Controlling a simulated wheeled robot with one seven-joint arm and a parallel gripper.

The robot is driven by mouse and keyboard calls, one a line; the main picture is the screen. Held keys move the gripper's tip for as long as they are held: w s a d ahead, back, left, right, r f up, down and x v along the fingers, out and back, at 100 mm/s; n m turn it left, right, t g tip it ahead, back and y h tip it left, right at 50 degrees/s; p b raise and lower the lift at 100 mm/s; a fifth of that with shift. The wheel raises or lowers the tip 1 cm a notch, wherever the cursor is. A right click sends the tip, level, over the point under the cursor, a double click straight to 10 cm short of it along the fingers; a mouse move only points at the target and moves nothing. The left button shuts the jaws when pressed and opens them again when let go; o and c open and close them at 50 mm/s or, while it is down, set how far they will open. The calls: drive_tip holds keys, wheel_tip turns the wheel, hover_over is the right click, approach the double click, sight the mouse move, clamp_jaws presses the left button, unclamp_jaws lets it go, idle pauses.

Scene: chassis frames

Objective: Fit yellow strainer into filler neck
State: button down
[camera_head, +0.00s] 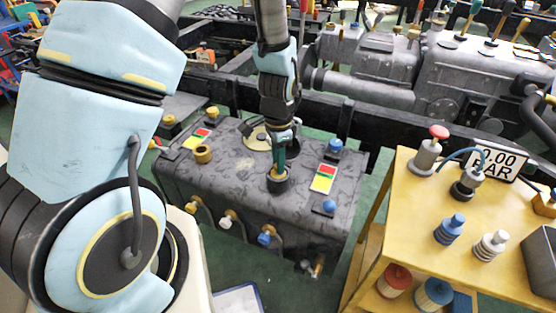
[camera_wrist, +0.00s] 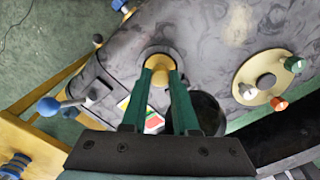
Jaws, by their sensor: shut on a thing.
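My gripper (camera_head: 279,166) points down over the dark round filler neck (camera_head: 278,185) on top of the grey tank. Its green fingers also show in the wrist view (camera_wrist: 161,76). They are shut on the yellow strainer (camera_wrist: 160,78), which shows between their tips. In the head view, a little yellow of the strainer (camera_head: 277,174) shows at the neck's mouth. The fingers hide part of it. The strainer looks at or partly within the mouth; I cannot tell how deep it sits.
The mottled tank top (camera_head: 235,175) carries a brass cylinder (camera_head: 203,154), a round disc with knobs (camera_wrist: 265,88), red-green labels (camera_head: 324,178) and blue knobs (camera_head: 335,146). A yellow table (camera_head: 405,230) with fittings stands right. Black chassis rails run behind.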

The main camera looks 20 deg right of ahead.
drive_tip(key=shift+f, duration=0.2)
drive_tip(key=c, duration=0.7)
unclamp_jaws()
drive_tip(key=shift+r, duration=0.1)
wheel_tip(320, 180, up, 12)
drive_tip(key=b, duration=0.1)
drive_tip(key=a+r+n, duration=0.2)
drive_tip(key=a+n, duration=0.3)
drive_tip(key=a, duration=0.3)
drive_tip(key=a+r+n+t, duration=0.1)
drive_tip(key=a+n, duration=0.5)
drive_tip(key=a, duration=0.3)
drive_tip(key=w+a+r+n, duration=0.1)
drive_tip(key=a+r+n, duration=0.1)
drive_tip(key=a+n, duration=0.3)
drive_tip(key=shift+w+a+r+n+t, duration=0.1)
drive_tip(key=shift+a+r+n+t, duration=0.05)
drive_tip(key=shift+a, duration=0.7)
drive_tip(key=shift+a+r+n+t, duration=0.15)
drive_tip(key=shift+a, duration=0.7)
